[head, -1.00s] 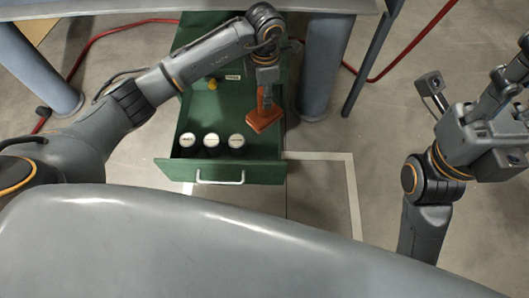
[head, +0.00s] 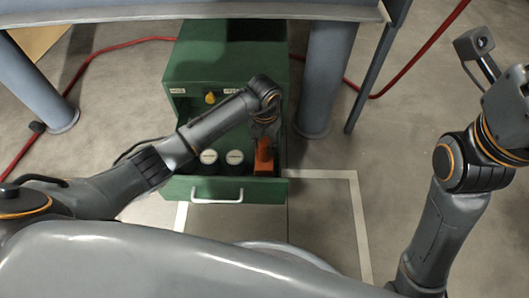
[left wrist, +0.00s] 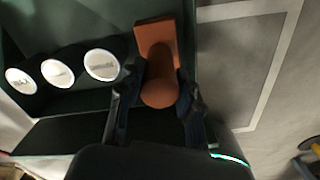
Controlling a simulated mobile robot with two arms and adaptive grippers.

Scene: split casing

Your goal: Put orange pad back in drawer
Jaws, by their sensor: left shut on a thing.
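The orange pad (head: 264,158) has a flat block and a rounded upright handle. It is inside the outline of the open green drawer (head: 265,191), near the front right corner. I cannot tell whether it touches the drawer floor. My left gripper (head: 264,137) is shut on its handle from above. In the left wrist view the fingers (left wrist: 158,98) flank the handle, and the block of the pad (left wrist: 155,35) shows beyond it, close to the drawer's side wall. My right gripper's body (head: 510,110) is cut off at the right edge; its fingers cannot be made out.
White-topped jars (head: 209,157) stand in the drawer left of the pad, three in the left wrist view (left wrist: 57,73). A blue-grey table leg (head: 325,80) stands to the right. Floor right of the drawer is clear.

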